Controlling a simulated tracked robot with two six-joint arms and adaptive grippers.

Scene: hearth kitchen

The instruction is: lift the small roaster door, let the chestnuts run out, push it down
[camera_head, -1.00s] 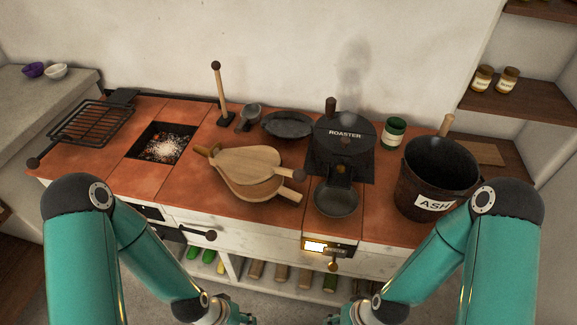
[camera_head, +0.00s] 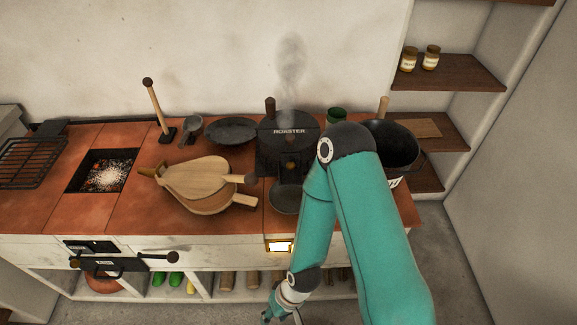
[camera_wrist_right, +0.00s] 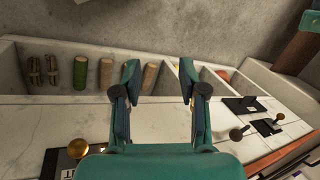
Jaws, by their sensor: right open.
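The black roaster (camera_head: 289,131) stands on the tiled counter, with smoke rising above it. Its small door with a brass knob (camera_head: 291,165) is at the lower front and looks down, though it is small and dark. A dark round pan (camera_head: 283,198) sits below the door, partly covered by my right arm. No chestnuts can be made out. My right gripper (camera_head: 282,316) is low in front of the counter, well below the roaster. In the right wrist view my right gripper (camera_wrist_right: 159,82) is open and empty, pointing towards the under-counter shelf. My left gripper is out of view.
Wooden bellows (camera_head: 200,182) lie left of the roaster, one handle end close to it. A fire pit (camera_head: 104,174) glows at the left.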

